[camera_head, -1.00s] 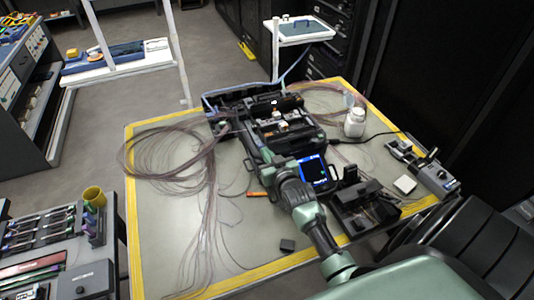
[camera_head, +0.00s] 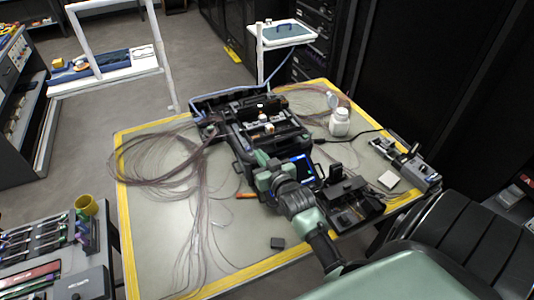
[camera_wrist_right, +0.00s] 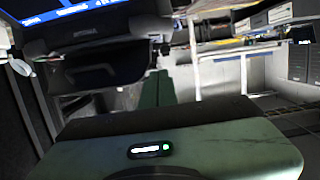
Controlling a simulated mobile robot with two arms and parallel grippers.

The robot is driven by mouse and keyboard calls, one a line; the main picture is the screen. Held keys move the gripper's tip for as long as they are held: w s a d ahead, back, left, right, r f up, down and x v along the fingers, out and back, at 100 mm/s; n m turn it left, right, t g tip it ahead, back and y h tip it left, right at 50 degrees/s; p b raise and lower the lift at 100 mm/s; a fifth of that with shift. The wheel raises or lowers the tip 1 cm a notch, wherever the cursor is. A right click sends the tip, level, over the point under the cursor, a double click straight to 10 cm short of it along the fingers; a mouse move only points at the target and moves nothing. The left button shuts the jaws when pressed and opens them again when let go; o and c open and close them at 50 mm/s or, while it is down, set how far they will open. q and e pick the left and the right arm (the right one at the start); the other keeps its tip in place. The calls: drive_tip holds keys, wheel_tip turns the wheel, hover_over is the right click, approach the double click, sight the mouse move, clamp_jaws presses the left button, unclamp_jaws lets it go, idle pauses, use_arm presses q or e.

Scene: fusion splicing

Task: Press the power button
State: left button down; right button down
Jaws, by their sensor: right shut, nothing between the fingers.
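The fusion splicer (camera_head: 238,135) is a dark, open-lidded unit on the grey work table (camera_head: 160,240), with a lit blue screen (camera_head: 303,166) at its front. My right gripper (camera_head: 262,157) is at the splicer's front left edge, beside the screen, and my arm covers part of the screen. In the right wrist view the two green fingers (camera_wrist_right: 157,88) are together and empty, with the splicer's dark underside and blue screen (camera_wrist_right: 60,12) above them. I cannot make out the power button in either view. Contact between fingertips and splicer is unclear. My left gripper is not in view.
Loose fibre coils (camera_head: 165,155) spread over the table's left side. A white bottle (camera_head: 340,122), a black tool (camera_head: 352,195) and a grey device (camera_head: 410,165) stand on the right. A small black block (camera_head: 278,243) lies near the front.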

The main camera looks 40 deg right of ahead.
drive_tip(key=v, duration=0.4)
drive_tip(key=shift+s+r+b, duration=0.15)
drive_tip(key=shift+s+b, duration=0.05)
drive_tip(key=shift+b, duration=0.2)
drive_tip(key=shift+w, duration=0.1)
